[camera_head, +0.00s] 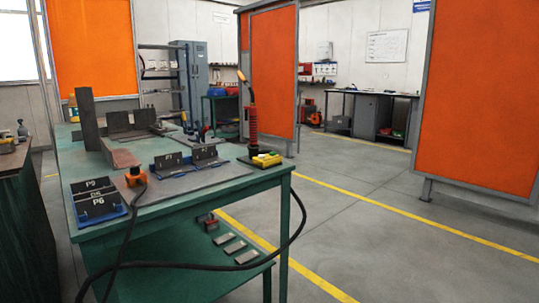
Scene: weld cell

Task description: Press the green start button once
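I cannot make out a green start button in the head view. A small yellow item (267,159) lies at the right corner of the green welding table (205,200); whether it carries a button is too small to tell. Neither of my grippers is in view.
The table holds a torch on a red coiled stand (253,122), an orange clamp (135,177) with a black cable, labelled plates (97,198) and metal brackets. The cable hangs past the table's front. Orange screens (480,95) stand behind. Grey floor (400,245) at the right is clear.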

